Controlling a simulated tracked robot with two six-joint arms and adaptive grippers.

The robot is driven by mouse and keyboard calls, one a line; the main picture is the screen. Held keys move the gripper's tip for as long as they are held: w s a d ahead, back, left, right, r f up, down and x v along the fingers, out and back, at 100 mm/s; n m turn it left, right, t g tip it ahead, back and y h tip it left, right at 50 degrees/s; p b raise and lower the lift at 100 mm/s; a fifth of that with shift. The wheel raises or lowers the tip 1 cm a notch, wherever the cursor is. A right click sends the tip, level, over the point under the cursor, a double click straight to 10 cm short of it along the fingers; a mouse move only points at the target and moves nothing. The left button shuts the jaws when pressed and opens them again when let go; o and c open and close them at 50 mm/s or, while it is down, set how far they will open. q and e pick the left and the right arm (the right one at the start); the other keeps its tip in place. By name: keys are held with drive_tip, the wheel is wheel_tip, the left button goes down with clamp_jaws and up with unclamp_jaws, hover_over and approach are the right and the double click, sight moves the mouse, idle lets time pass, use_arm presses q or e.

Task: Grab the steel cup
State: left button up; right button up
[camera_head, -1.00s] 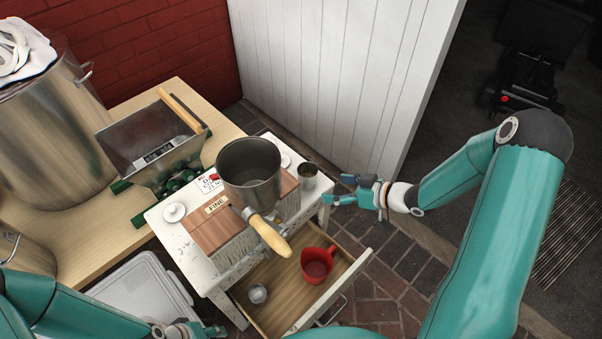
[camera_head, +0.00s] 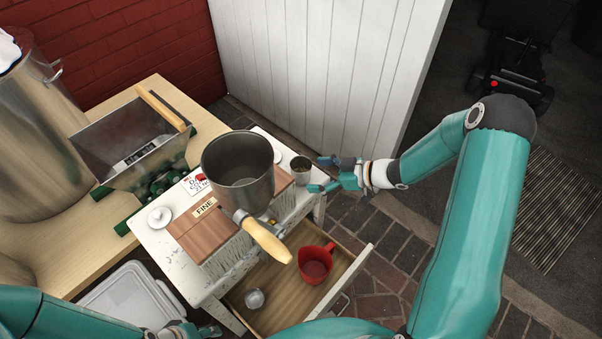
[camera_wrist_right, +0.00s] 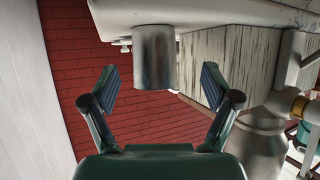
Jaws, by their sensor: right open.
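The small steel cup (camera_head: 301,171) stands upright on the right corner of the white cabinet top. My right gripper (camera_head: 318,174) is open just right of the cup, with its fingers pointing at it. In the right wrist view, the picture is upside down and the cup (camera_wrist_right: 154,57) lies between the lines of my two open fingers (camera_wrist_right: 160,80), just beyond the tips. Nothing is between the fingers. My left gripper (camera_head: 203,331) is at the bottom edge, partly cut off, and its jaw state is unclear.
A large steel pot with a wooden handle (camera_head: 238,172) stands left of the cup on the cabinet. The open drawer (camera_head: 285,296) below holds a red mug (camera_head: 316,264) and a small metal cup (camera_head: 254,299). A white panel wall (camera_head: 335,80) stands behind.

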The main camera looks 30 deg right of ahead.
sight(310, 173)
drive_tip(key=shift+d+x, duration=0.15)
drive_tip(key=shift+x, duration=1.4)
drive_tip(key=shift+d+x, duration=0.2)
drive_tip(key=shift+x, duration=1.3)
drive_tip(key=shift+w+f, duration=0.15)
drive_tip(key=shift+w, duration=0.05)
drive_tip(key=c, duration=1.3)
